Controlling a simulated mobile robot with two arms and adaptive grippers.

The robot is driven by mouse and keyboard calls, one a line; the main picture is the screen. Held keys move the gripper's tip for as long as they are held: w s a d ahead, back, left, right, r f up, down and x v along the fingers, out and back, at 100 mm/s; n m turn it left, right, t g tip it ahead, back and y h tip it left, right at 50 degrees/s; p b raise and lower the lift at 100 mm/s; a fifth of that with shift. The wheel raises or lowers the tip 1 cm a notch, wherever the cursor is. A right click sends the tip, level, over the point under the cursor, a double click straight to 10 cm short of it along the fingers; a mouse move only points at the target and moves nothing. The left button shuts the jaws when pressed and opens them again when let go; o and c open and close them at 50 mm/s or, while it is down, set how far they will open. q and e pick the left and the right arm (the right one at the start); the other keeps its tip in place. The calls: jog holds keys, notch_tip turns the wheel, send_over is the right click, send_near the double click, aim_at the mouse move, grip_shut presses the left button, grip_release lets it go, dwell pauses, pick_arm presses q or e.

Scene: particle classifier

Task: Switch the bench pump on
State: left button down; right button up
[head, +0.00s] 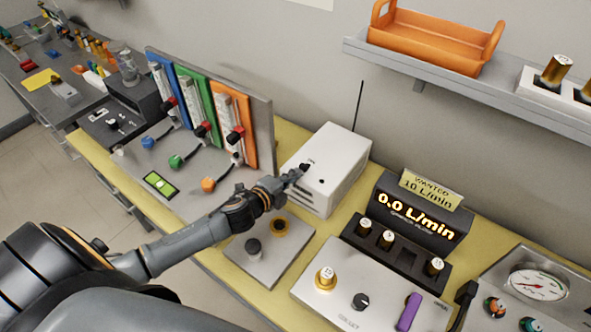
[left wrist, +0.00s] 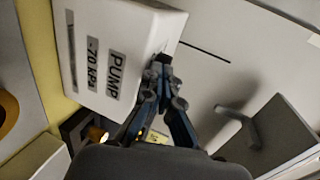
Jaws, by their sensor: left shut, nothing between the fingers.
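The bench pump (head: 341,160) is a white box with a thin black rod behind it, standing on the yellow bench against the wall. A small black switch (head: 305,167) sits on its top, with a dark round spot beside it. In the left wrist view the pump (left wrist: 110,30) shows labels reading PUMP and -70 kPa. My left gripper (head: 298,174) is shut and empty, its tips at the switch in the head view. Whether they touch it I cannot tell. The fingers also show in the left wrist view (left wrist: 163,75), close to the pump's edge. My right gripper is not in view.
A display (head: 413,216) reading 0.0 L/min, with a WANTED 10 L/min card, stands right of the pump. Blue, green and orange flowmeter panels (head: 235,115) stand left. A metal plate with knobs (head: 270,250) lies in front. An orange tray (head: 430,38) sits on the shelf above.

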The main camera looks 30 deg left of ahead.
aim_at(302, 167)
pick_arm(q)
jog(key=shift+w+d, duration=0.1)
jog(key=shift+w, duration=0.35)
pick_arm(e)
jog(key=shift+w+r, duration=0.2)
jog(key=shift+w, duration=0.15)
pick_arm(q)
jog(key=shift+w+d, duration=0.15)
jog(key=shift+w, duration=1.25)
jog(key=shift+r, duration=0.1)
